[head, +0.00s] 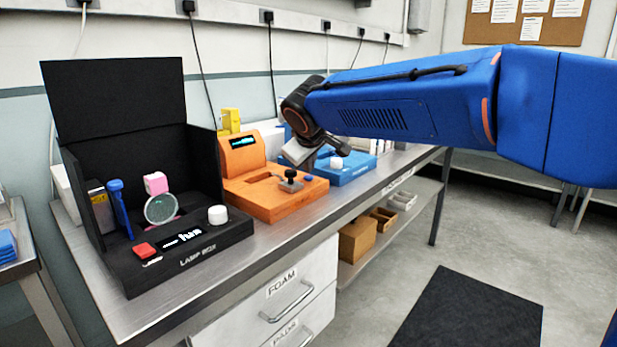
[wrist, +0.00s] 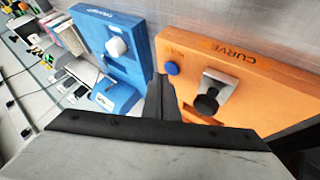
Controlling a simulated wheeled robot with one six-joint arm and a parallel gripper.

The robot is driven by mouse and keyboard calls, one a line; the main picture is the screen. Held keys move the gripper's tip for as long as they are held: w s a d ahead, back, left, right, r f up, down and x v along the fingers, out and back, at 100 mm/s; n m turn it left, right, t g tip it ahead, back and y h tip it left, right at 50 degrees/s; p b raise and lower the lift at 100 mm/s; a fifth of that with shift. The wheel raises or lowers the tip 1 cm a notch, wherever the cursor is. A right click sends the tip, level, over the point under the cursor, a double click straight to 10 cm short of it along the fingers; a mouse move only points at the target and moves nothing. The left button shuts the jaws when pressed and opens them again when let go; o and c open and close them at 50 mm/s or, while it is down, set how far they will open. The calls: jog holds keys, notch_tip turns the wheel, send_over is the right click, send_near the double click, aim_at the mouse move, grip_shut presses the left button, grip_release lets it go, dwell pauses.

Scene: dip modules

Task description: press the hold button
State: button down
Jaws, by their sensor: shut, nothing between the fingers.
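The orange module (head: 262,205), marked CURVE in the wrist view (wrist: 275,85), stands on the metal bench. A small round blue button (wrist: 172,68) sits near its corner, with small lettering beside it that I cannot read surely. The button also shows in the head view (head: 308,178). A black knob on a metal slider plate (wrist: 208,101) is beside the button. My gripper (wrist: 160,80) is shut and empty. In the wrist view its fingertips appear just beside the button, over the gap towards the blue module; I see no contact.
The blue module (wrist: 90,25) with a white knob (wrist: 117,47) stands beside the orange one. The black lamp box (head: 120,262), with a red button (head: 145,250) and a white knob (head: 218,214), is at the left. Bare bench (head: 262,240) runs along the front.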

aim_at(309, 178)
notch_tip(309, 178, up, 6)
dwell(1.0)
jog(key=s+d+f+m+g+h, duration=0.1)
jog(key=s+d+f+m, duration=0.1)
jog(key=s+d+f, duration=0.55)
jog(key=s+d+f+m+g, duration=0.1)
jog(key=s+d+f+m, duration=0.15)
jog(key=s+d, duration=0.9)
jog(key=s+d+f+m+g, duration=0.1)
jog(key=s+d+f+m, duration=0.1)
jog(key=s+d+f, duration=0.4)
jog(key=s+d+f+m+g, duration=0.1)
jog(key=s+d+f+m, duration=0.2)
jog(key=s+d+f, duration=0.4)
jog(key=s+f, duration=0.4)
jog(key=s, duration=0.2)
jog(key=shift+s+d, duration=0.2)
jog(key=shift+s, duration=0.1)
